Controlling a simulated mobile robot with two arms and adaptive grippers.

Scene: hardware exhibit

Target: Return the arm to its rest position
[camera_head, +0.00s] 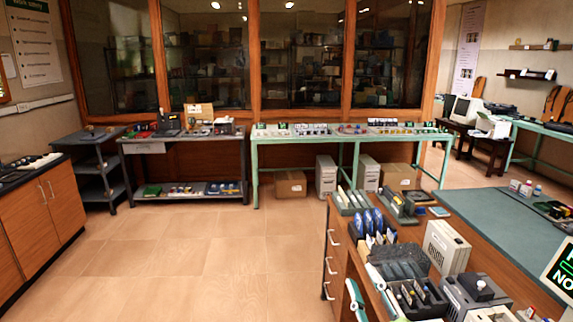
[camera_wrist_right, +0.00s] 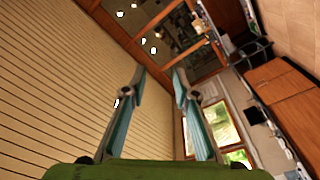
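My right gripper (camera_head: 361,277) shows at the bottom of the head view, as two pale teal fingers in front of the near workbench's left end. In the right wrist view my right gripper (camera_wrist_right: 160,72) has its two fingers spread apart, with nothing between them. It points toward the glass partition and the ceiling side of the room, with the picture tilted. The rest of the right arm is out of the head view. My left gripper shows in neither view.
The near wooden workbench (camera_head: 340,250) fills the lower right, holding a black organizer (camera_head: 415,298), blue discs (camera_head: 367,222) and a beige box (camera_head: 446,246). A green table (camera_head: 256,155) stands at the back. The tiled floor (camera_head: 190,260) at centre left is clear.

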